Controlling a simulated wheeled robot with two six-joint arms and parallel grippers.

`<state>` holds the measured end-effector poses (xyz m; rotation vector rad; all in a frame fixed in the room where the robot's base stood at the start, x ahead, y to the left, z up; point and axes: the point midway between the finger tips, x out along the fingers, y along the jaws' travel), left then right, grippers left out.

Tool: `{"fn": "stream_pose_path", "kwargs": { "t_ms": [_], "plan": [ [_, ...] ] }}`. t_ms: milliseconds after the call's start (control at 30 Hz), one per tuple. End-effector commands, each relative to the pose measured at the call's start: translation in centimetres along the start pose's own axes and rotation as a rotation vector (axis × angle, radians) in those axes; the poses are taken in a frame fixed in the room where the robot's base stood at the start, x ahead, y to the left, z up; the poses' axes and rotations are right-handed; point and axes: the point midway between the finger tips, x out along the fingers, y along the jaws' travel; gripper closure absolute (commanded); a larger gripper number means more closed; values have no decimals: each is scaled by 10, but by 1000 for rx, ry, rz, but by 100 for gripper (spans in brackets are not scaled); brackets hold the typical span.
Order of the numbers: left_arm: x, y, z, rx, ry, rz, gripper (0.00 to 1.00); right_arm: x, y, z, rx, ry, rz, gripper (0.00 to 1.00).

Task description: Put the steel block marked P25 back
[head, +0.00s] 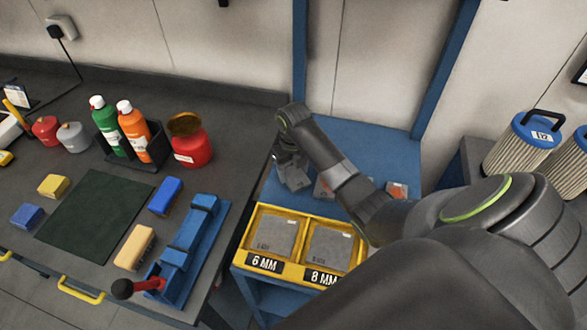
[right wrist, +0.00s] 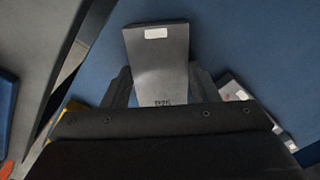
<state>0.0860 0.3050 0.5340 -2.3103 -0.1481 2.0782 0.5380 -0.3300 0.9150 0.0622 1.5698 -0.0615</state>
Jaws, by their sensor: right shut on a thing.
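My right gripper (head: 287,160) is over the blue bench (head: 360,150) behind the yellow tray. It is shut on a grey steel block (head: 295,178). In the right wrist view the block (right wrist: 158,50) sits between the two fingers of the gripper (right wrist: 161,88). It has a white label at its far end and small dark lettering at its near end, too small to read surely. I cannot tell whether the block touches the bench. My left gripper is in neither view.
The yellow tray (head: 299,213) has two compartments marked 6 MM and 8 MM, each with a grey plate. A block with an orange mark (head: 397,190) lies on the bench; another, partly hidden, is beside my forearm. The dark table at left holds bottles, coloured blocks and a blue vise (head: 190,240).

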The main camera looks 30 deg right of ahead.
Motion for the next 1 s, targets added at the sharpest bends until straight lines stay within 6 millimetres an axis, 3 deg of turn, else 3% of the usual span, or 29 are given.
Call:
{"fn": "stream_pose_path", "kwargs": {
  "t_ms": [267,300,433,833,1000],
  "plan": [
    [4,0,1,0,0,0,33,2,0,1,-1,-4,-1,95],
    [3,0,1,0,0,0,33,2,0,0,0,-1,-1,42],
    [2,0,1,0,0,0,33,2,0,0,0,-1,-1,25],
    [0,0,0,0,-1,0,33,-3,0,1,0,-3,-1,24],
    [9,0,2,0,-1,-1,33,-30,-1,2,-1,-8,-2,24]
  ]
}}
